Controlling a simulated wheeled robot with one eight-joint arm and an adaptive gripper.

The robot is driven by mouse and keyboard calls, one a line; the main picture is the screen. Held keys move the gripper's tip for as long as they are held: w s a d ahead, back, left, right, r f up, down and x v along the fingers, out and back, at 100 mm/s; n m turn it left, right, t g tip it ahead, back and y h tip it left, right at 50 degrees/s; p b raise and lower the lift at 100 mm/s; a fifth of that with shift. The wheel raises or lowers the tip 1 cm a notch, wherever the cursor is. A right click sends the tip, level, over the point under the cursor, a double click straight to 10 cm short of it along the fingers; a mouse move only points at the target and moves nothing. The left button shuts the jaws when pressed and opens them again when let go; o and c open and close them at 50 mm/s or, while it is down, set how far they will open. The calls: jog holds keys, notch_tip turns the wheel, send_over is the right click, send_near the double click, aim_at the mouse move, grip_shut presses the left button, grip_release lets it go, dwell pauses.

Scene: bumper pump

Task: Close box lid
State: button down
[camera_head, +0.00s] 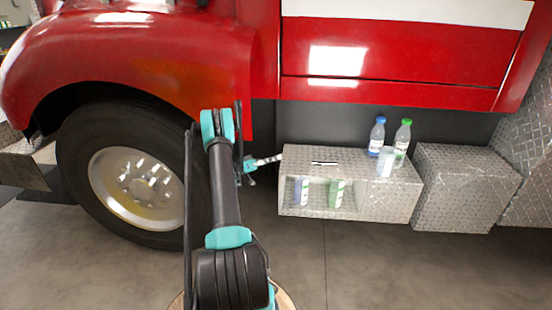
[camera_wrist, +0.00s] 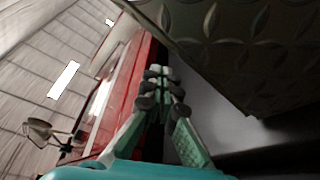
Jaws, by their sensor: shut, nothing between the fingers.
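The diamond-plate metal box (camera_head: 390,204) stands on the floor beside the red truck. Its front compartment is open at the left, and a blue-white bottle (camera_head: 303,191) and a green-white bottle (camera_head: 337,193) stand inside. A panel with a dark slot handle, which looks like the lid (camera_head: 310,153), lies above the opening, roughly level with the box top. My gripper (camera_head: 278,159) is shut and empty at the lid's left edge; I cannot tell whether it touches. In the wrist view, my gripper (camera_wrist: 160,75) points past a close diamond-plate surface (camera_wrist: 250,50) at upper right.
Two bottles, blue-capped (camera_head: 377,137) and green-capped (camera_head: 402,141), and a pale cup-like item (camera_head: 385,162) stand on the box's right top. Another metal box (camera_head: 465,190) is at right. The truck wheel (camera_head: 130,180) is left of my arm. Floor in front is clear.

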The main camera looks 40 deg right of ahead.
dwell(0.3)
notch_tip(320, 180, up, 10)
dwell(0.6)
jog(key=s+a+r+n+t+y, duration=0.15)
jog(key=a+n+t+y, duration=0.45)
jog(key=a+n+t, duration=1.15)
jog(key=s+a+f+y, duration=0.2)
jog(key=s+a, duration=0.3)
jog(key=a, duration=0.6)
jog(key=s+a+f+n+y, duration=0.1)
jog(key=s+a+y, duration=0.4)
jog(key=a, duration=0.7)
jog(key=s+a+f+n+y, duration=0.1)
jog(key=s+a+f+y, duration=0.2)
jog(key=a, duration=0.9)
jog(key=shift+s+a+f, duration=0.15)
jog(key=shift+s+f, duration=0.15)
jog(key=shift+s, duration=0.6)
